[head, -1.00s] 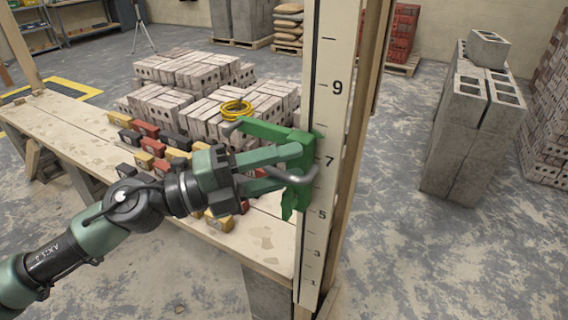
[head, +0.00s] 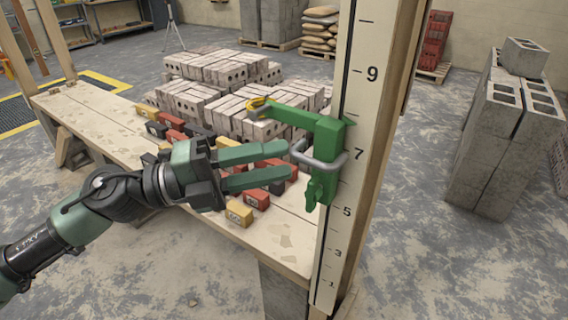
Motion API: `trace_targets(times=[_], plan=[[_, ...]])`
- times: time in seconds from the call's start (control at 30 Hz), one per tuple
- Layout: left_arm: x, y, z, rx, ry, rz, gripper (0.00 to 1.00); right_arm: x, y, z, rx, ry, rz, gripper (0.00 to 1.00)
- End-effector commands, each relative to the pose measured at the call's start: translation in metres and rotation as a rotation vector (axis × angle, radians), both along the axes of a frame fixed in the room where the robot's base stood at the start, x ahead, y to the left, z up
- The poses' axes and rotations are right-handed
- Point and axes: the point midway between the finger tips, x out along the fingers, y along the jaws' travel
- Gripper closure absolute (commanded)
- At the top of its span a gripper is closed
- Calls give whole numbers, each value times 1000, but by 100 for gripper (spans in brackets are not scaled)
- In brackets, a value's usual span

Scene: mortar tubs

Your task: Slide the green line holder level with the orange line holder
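The green line holder (head: 328,150) is on the pale numbered board (head: 362,95), with its arm pointing left and back. Its body spans roughly from just below the 8 level to just above the 5. I cannot make out the orange line holder with certainty. My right gripper is not in view.
A plank bench (head: 112,134) runs from the far left to the board's foot, with several red, yellow and black small blocks (head: 256,198) on it. Brick stacks (head: 215,100) stand behind. Grey concrete blocks (head: 492,150) stand at right. Floor between is clear.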

Motion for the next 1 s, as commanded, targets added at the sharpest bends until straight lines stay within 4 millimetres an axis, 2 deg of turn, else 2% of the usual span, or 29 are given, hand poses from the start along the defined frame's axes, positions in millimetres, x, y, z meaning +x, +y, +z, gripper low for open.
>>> trace_targets(times=[0.4,1.0], plan=[[-4,27,-7,0,1,0,66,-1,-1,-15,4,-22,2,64],[-4,28,-10,0,2,-1,66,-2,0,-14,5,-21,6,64]])
